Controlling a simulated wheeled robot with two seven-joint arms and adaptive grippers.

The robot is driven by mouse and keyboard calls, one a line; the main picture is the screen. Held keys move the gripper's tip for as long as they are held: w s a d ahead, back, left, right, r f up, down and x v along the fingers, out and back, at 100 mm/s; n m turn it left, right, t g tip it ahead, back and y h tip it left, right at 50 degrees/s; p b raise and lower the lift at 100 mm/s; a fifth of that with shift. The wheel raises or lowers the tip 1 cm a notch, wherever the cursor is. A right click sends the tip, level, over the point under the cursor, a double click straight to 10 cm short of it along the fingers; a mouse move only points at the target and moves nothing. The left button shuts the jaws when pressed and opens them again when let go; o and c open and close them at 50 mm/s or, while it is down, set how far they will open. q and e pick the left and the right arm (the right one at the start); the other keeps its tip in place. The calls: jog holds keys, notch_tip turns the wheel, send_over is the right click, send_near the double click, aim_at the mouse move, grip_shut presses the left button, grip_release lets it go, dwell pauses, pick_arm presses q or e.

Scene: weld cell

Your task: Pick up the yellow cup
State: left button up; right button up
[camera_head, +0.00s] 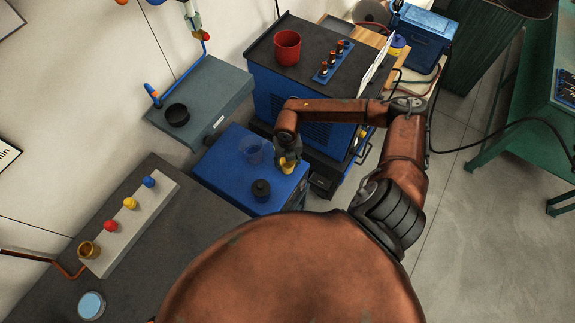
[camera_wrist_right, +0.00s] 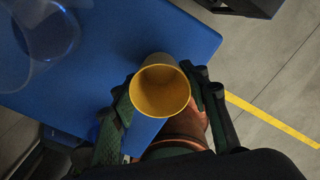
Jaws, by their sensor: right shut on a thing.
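The yellow cup (camera_head: 287,168) is at the right edge of the blue box top, under my right gripper (camera_head: 288,158). In the right wrist view the yellow cup (camera_wrist_right: 160,86) shows its open, empty inside, between the two fingers of my right gripper (camera_wrist_right: 165,100). The right gripper is shut on the cup. From these frames I cannot tell whether the cup's base touches the blue top. My left gripper is not in view.
A clear cup (camera_head: 252,151) and a dark lidded pot (camera_head: 261,189) stand on the blue box top (camera_head: 222,167). A red cup (camera_head: 287,47) stands on the dark cabinet top behind. A grey bench (camera_head: 150,235) with colored knobs lies at left.

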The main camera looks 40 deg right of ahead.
jog(key=s+a+r+p, duration=0.1)
jog(key=s+a+r, duration=0.7)
jog(key=s+r, duration=0.3)
jog(key=shift+a+r, duration=0.3)
jog(key=shift+a, duration=0.1)
jog(key=w+a+r+m, duration=0.2)
jog(key=w+r+m, duration=0.4)
jog(key=m, duration=0.9)
jog(key=w+a+r+m, duration=0.3)
jog(key=w+r+m, duration=0.2)
jog(key=m, duration=1)
jog(key=shift+w+a+r, duration=0.3)
jog(key=shift+w+r, duration=0.05)
jog(key=shift+r, duration=0.35)
